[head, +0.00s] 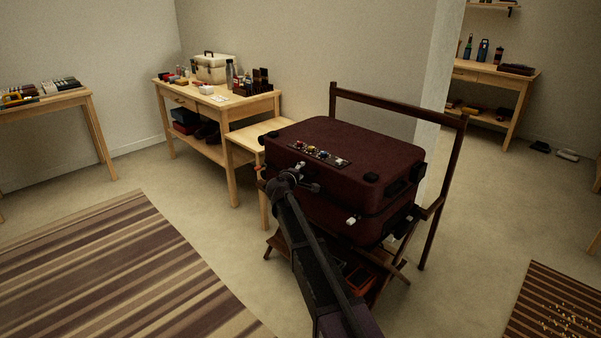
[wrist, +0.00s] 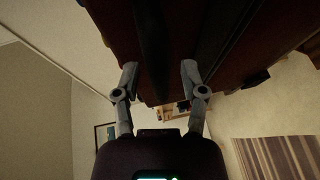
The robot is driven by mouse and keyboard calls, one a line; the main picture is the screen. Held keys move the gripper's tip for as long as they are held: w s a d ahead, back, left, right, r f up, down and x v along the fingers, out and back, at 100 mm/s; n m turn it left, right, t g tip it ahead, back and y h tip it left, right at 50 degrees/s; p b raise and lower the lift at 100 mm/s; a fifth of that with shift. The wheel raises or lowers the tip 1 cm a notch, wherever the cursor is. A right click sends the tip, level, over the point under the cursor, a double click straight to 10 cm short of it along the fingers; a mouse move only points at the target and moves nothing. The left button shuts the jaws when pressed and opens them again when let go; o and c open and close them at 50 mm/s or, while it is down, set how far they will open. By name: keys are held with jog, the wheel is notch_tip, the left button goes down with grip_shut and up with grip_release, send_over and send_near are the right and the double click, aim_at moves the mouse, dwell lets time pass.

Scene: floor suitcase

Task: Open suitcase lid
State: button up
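A dark red suitcase (head: 350,150) lies flat on a dark wooden rack. Its lid is down, with a seam running around the side below the top shell. My gripper (head: 302,184) is at the suitcase's near left side, at about lid height. In the wrist view my gripper (wrist: 160,78) has its two fingers apart. The dark red suitcase (wrist: 230,40) fills the top of that view, with a dark strip running between and beyond the fingers. I cannot tell whether the fingers touch it. My arm hides part of the suitcase's near side.
A strip of small coloured items (head: 318,153) lies on the lid. The rack (head: 452,165) has a tall back frame at the right. A small wooden table (head: 240,145) stands close at the left, beside a workbench (head: 205,92). Open floor and a striped rug (head: 110,275) lie to the left.

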grip_shut()
jog(key=shift+r, duration=0.1)
